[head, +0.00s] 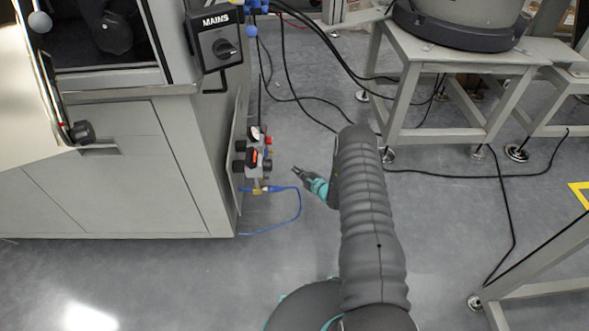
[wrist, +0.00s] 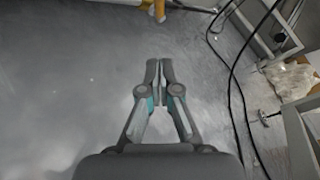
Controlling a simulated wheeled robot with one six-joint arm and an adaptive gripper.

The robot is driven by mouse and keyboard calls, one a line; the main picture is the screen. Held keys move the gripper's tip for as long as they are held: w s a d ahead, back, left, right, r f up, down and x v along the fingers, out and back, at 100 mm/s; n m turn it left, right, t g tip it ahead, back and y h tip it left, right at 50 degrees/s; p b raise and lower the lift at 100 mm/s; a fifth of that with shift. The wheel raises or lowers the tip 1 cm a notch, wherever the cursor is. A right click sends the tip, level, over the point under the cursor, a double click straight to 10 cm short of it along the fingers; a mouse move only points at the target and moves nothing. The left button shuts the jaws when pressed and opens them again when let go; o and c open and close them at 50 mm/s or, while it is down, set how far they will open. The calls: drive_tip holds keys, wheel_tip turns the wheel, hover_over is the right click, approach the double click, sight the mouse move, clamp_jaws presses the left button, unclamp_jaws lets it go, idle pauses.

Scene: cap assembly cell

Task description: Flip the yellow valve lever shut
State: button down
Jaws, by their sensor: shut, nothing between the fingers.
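A small pneumatic unit (head: 252,160) with a gauge and red and black parts is mounted on the side of the grey cabinet in the head view. A small yellow piece (head: 257,187) shows at its lower end, beside a blue hose; I cannot tell the lever's exact position there. In the wrist view a yellow-orange part (wrist: 160,10) is cut off by the top edge, beyond my fingertips. My gripper (head: 297,172) is to the right of the unit, apart from it and pointing toward it. In the wrist view my gripper (wrist: 159,67) is shut and empty.
The grey cabinet (head: 105,170) fills the left, with a MAINS switch box (head: 218,45) above the unit. A blue hose (head: 299,207) loops below the unit. Black cables (head: 300,95) cross the floor behind. A metal stand (head: 405,95) is at back right. The floor in front is clear.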

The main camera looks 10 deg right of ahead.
sight(271, 153)
drive_tip(key=w+a, duration=0.6)
drive_tip(key=w, duration=0.3)
drive_tip(key=shift+a, duration=0.15)
drive_tip(key=shift+r+g, duration=0.2)
drive_tip(key=shift+g, duration=0.1)
